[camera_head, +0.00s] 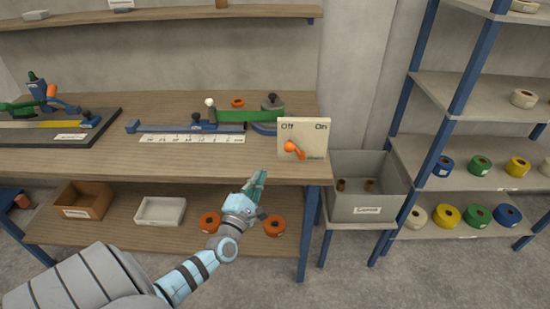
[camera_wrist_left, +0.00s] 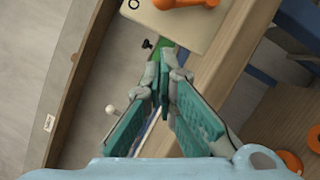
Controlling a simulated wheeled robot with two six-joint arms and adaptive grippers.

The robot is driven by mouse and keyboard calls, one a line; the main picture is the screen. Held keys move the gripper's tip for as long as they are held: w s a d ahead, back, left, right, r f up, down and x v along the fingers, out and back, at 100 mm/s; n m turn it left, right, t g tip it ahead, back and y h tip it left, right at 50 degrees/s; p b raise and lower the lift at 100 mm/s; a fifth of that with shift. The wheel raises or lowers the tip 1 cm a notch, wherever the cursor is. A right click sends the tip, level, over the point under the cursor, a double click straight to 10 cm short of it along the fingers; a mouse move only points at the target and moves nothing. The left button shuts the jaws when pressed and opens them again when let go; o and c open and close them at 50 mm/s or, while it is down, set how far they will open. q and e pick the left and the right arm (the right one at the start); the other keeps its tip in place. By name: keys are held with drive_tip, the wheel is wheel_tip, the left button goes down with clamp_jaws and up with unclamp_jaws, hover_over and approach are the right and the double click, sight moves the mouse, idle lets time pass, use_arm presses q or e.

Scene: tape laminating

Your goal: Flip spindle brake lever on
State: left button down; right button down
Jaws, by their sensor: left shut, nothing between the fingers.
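The spindle brake lever (camera_head: 293,149) is orange and sits on a cream panel (camera_head: 303,131) marked Off and On, at the right end of the bench. The lever's knob lies toward the lower left, on the Off side. In the left wrist view the orange lever (camera_wrist_left: 185,3) shows at the top edge, cut off, on the panel (camera_wrist_left: 165,22). My left gripper (camera_head: 258,178) is shut and empty, in front of the bench edge, left of and below the panel, apart from the lever. Its teal fingers (camera_wrist_left: 163,92) meet in the left wrist view. My right gripper is not in view.
The wooden bench (camera_head: 200,165) has a ruler strip (camera_head: 190,138) and a green part (camera_head: 236,116) left of the panel. Orange rolls (camera_head: 275,225) lie on the lower shelf. A grey core bin (camera_head: 368,200) and a shelf rack (camera_head: 460,150) with tape rolls stand to the right.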

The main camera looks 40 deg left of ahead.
use_arm(q)
drive_tip(key=w, duration=0.2)
drive_tip(key=w+r, duration=0.1)
drive_tip(key=w, duration=0.1)
drive_tip(key=w+r, duration=0.1)
drive_tip(key=w, duration=0.2)
drive_tip(key=shift+a+r, duration=0.1)
drive_tip(key=shift+a, duration=0.05)
drive_tip(key=shift+w+d+r, duration=0.15)
drive_tip(key=shift+w+d, duration=0.1)
drive_tip(key=shift+w, duration=0.1)
